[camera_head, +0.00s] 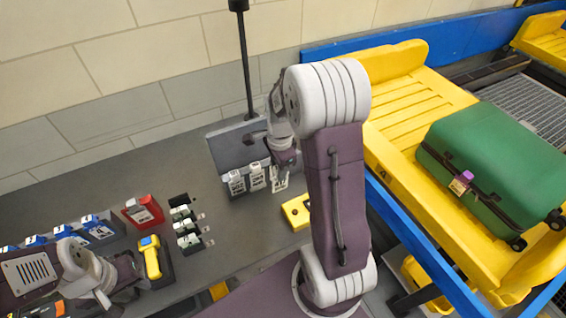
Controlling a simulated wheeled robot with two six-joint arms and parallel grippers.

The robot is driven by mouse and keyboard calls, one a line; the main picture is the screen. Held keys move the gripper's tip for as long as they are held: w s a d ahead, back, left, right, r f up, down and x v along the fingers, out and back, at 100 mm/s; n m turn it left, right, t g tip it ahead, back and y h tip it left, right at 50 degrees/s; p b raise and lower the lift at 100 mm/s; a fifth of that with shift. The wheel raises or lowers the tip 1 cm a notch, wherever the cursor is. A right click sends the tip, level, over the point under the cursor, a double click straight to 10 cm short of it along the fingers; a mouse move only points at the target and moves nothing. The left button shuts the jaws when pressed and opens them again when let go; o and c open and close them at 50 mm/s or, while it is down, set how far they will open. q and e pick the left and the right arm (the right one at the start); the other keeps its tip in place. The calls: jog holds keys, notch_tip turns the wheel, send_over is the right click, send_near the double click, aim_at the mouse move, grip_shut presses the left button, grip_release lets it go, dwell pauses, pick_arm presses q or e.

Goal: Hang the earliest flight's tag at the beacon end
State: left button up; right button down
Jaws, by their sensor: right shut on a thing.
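Three white tags stand in a row at the front of a grey board (228,150): a left tag (236,183), a middle tag (257,177) and a right tag (280,181). Their print is too small to read. My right gripper (284,162) is shut on the right tag, at its top, at the right end of the row. I cannot tell whether this tag hangs on anything. My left gripper (135,272) is low at the left, beside a yellow handheld device (150,257); its fingers are unclear. No beacon can be made out with certainty.
A black pole (243,60) rises behind the board. Blue-topped items (92,224), a red box (143,210) and a dark rack (187,225) stand on the grey counter. A yellow block (296,212) lies near my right arm. A green suitcase (480,165) rests on a yellow tray (410,165).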

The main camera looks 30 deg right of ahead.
jog(key=shift+r, duration=0.15)
notch_tip(320, 180, up, 6)
jog(key=p, duration=0.6)
jog(key=shift+r+p, duration=0.25)
jog(key=shift+p, duration=0.05)
jog(key=shift+f, duration=0.1)
